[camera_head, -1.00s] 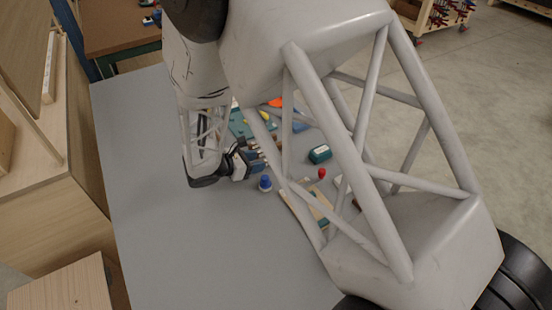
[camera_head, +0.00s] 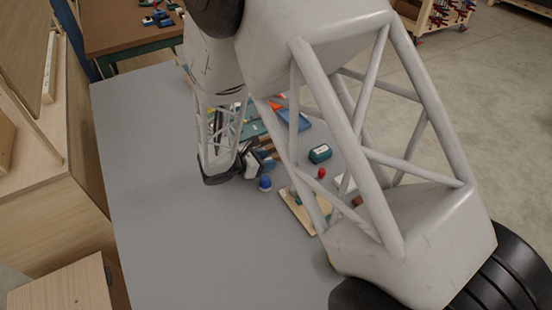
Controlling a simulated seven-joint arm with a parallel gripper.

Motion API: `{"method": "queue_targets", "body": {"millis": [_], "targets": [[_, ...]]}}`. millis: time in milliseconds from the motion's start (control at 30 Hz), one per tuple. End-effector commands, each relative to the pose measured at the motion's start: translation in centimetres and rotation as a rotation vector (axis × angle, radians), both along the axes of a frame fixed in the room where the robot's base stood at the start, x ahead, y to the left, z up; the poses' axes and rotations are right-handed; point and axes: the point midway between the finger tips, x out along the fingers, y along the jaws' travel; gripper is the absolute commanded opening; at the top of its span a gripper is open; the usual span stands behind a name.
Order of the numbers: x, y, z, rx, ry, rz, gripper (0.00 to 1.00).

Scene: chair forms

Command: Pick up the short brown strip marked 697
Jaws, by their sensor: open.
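My gripper (camera_head: 266,158) is low over the far part of the grey table, its jaws pointing right. It is open. A few small brown strips (camera_head: 267,145) show just beyond and beside the jaws, partly hidden by them. No number is readable at this size, so I cannot tell which strip is marked 697. A small reddish-brown piece (camera_head: 357,201) also shows between my arm's struts at the right; its marking is not readable either.
A blue-capped item (camera_head: 265,184) stands close in front of the gripper. A green box (camera_head: 320,153), a red knob (camera_head: 321,173), a wooden board (camera_head: 299,212) and a blue tray (camera_head: 294,120) lie to the right. The grey table (camera_head: 190,240) is clear at the front left. My arm hides much.

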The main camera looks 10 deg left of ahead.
Motion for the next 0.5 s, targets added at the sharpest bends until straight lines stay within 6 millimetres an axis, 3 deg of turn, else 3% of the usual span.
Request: {"method": "queue_targets", "body": {"millis": [67, 333, 500], "targets": [[0.00, 0.00, 0.00, 0.000, 0.000, 0.000, 0.42], [0.00, 0.00, 0.00, 0.000, 0.000, 0.000, 0.00], [0.00, 0.00, 0.01, 0.000, 0.000, 0.000, 0.00]]}}
